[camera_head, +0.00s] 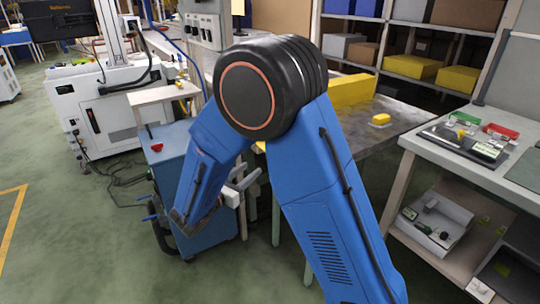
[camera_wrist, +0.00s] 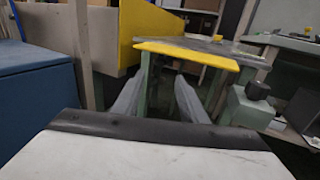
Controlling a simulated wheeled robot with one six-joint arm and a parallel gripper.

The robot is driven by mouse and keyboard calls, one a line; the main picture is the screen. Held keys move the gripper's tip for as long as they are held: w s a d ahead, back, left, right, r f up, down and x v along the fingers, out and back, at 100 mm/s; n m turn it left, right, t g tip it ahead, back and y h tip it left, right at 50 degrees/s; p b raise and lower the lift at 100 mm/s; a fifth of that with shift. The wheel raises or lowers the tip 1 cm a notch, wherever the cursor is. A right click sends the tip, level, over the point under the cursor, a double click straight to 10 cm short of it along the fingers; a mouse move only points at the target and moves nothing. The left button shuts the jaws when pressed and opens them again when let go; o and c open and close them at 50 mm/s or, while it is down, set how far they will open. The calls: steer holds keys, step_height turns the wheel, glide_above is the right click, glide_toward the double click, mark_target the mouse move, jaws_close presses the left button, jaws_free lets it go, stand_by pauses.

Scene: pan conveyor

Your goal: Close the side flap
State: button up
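In the wrist view, a yellow flap-like strip (camera_wrist: 190,54) runs across the near edge of a dark table. I cannot tell for sure that it is the side flap. A taller yellow panel (camera_wrist: 140,32) stands upright at its left. In the head view, a yellow panel (camera_head: 352,89) stands on the dark table (camera_head: 405,112), partly behind my arm. My gripper (camera_wrist: 160,76) has its two grey fingers apart with nothing between them. They point toward the table, below the yellow strip, with no contact visible. In the head view my gripper (camera_head: 252,180) is left of the table legs.
A blue cabinet (camera_head: 172,180) stands close beside my gripper; it also shows in the wrist view (camera_wrist: 38,90). A workbench (camera_head: 500,170) with trays is at the right. Shelves (camera_head: 400,75) with yellow bins are behind. Green floor (camera_head: 80,230) is open at the left.

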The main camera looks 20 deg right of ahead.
steer(key=x, duration=1.3)
jaws_close()
